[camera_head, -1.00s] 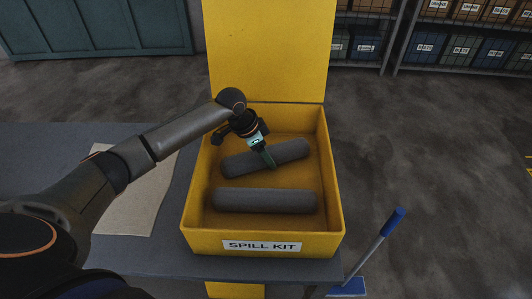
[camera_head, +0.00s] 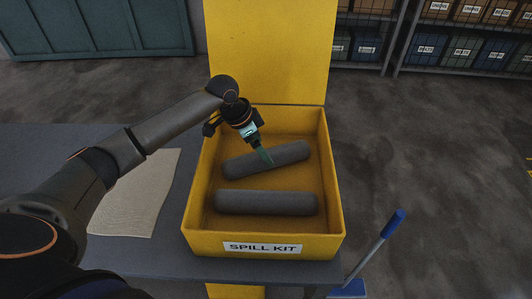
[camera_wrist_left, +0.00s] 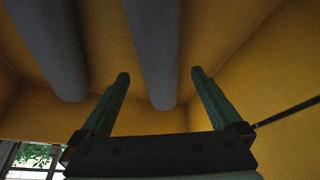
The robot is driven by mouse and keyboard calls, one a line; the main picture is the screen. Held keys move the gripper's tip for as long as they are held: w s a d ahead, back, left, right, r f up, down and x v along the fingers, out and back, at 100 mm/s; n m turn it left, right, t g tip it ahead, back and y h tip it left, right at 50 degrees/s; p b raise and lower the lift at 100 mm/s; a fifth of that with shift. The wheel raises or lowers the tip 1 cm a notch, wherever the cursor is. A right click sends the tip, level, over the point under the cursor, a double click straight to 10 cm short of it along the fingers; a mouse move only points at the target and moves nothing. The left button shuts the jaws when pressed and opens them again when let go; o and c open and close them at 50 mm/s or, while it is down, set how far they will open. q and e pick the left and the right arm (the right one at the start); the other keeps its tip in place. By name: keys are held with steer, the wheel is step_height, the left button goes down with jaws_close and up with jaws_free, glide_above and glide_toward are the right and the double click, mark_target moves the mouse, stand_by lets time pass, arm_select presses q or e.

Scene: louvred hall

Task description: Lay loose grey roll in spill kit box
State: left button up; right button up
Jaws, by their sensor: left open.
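The yellow spill kit box (camera_head: 190,212) stands open on the grey table, with its lid upright at the back. Two grey rolls lie inside. The front roll (camera_head: 266,202) lies level across the box, and the rear roll (camera_head: 290,151) lies behind it at a slant. My left gripper (camera_head: 266,157) points down into the box over the middle of the rear roll. In the left wrist view its green fingers (camera_wrist_left: 160,74) are spread apart. One roll (camera_wrist_left: 157,40) shows between them and the other roll (camera_wrist_left: 55,45) to the left; neither is gripped. My right gripper is out of view.
A beige mat (camera_head: 132,205) lies on the table left of the box, under my left arm. A blue-handled tool (camera_head: 375,250) leans at the table's right front corner. Shelves with bins (camera_head: 460,48) stand at the back right.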

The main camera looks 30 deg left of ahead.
arm_select(q)
steer(key=v, duration=0.7)
steer(key=shift+r, duration=0.3)
steer(key=shift+s+f, duration=0.1)
steer(key=shift+s, duration=0.1)
